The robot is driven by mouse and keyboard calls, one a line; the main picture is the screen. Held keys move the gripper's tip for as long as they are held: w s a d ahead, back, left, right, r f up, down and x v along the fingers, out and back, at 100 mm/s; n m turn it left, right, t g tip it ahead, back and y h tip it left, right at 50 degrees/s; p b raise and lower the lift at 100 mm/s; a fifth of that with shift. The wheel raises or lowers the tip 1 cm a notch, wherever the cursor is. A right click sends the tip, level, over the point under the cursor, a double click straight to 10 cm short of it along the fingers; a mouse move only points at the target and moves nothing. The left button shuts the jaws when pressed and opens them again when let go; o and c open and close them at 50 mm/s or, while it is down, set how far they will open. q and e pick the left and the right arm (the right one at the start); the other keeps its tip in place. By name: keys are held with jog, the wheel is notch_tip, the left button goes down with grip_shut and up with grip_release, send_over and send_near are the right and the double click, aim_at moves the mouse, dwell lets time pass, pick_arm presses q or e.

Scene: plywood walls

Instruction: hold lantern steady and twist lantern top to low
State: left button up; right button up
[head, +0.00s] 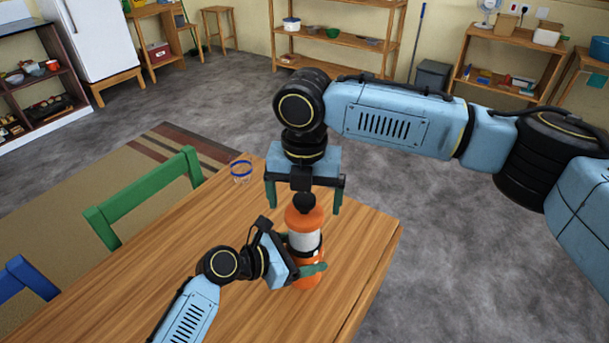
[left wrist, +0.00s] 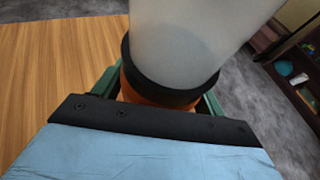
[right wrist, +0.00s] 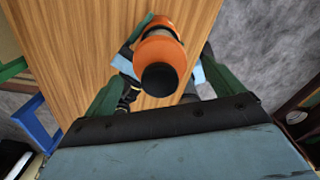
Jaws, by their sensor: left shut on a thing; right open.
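The lantern (head: 304,240) stands upright on the wooden table, with an orange base, a pale middle, an orange top and a black knob (head: 304,202). My left gripper (head: 307,271) is shut on the lantern's lower orange body; in the left wrist view the pale middle (left wrist: 185,40) rises between its green fingers. My right gripper (head: 304,200) is open and points down above the lantern, its fingers on either side of the knob and apart from it. In the right wrist view the black knob (right wrist: 160,79) and orange top (right wrist: 160,45) lie between the spread fingers.
The wooden table (head: 230,220) has bare room left of the lantern. A small glass with a blue rim (head: 241,168) stands near its far edge. A green chair (head: 150,195) and a blue chair (head: 30,278) stand along the left side. Shelves and a fridge (head: 92,35) are far back.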

jog(key=shift+f, duration=1)
jog(key=c, duration=1.1)
jog(key=shift+n, duration=1.4)
jog(key=shift+n, duration=1.4)
